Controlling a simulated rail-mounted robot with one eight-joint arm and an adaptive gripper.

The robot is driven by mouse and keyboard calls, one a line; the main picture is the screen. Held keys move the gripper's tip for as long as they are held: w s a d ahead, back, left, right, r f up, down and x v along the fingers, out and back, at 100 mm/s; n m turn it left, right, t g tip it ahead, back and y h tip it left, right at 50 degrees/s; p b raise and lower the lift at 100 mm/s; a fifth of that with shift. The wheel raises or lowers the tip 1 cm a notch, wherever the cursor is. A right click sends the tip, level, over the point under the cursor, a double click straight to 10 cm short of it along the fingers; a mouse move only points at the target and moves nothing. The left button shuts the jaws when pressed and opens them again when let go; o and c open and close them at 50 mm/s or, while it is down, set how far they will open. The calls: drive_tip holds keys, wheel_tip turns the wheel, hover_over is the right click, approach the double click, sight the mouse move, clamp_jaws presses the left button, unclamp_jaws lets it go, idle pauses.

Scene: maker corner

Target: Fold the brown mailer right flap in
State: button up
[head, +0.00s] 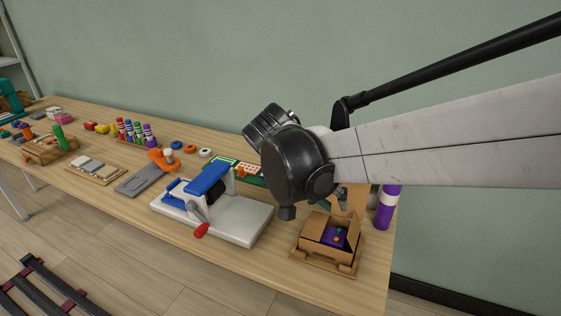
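The brown mailer (312,258) is an open cardboard box near the right end of the workbench. A purple item with small green and orange parts (335,237) lies inside it. Its lid stands up at the back, partly hidden by my arm. The right side of the mailer stands raised; I cannot tell its flap's exact angle. My black wrist is in front of and above the box's left back. Small grey parts behind it, at the box's back, may be my gripper (343,203). The fingers are not clear, and contact with the box cannot be judged.
A white and blue press with a red handle (202,230) stands just left of the mailer. Green boards, spools, markers and trays fill the bench (140,218) further left.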

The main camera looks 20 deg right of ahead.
sight(352, 224)
drive_tip(key=b+x, duration=0.2)
drive_tip(key=x, duration=0.9)
drive_tip(key=shift+d+f+b, duration=0.2)
drive_tip(key=shift+f+b, duration=0.1)
drive_tip(key=shift+b, duration=0.05)
clamp_jaws()
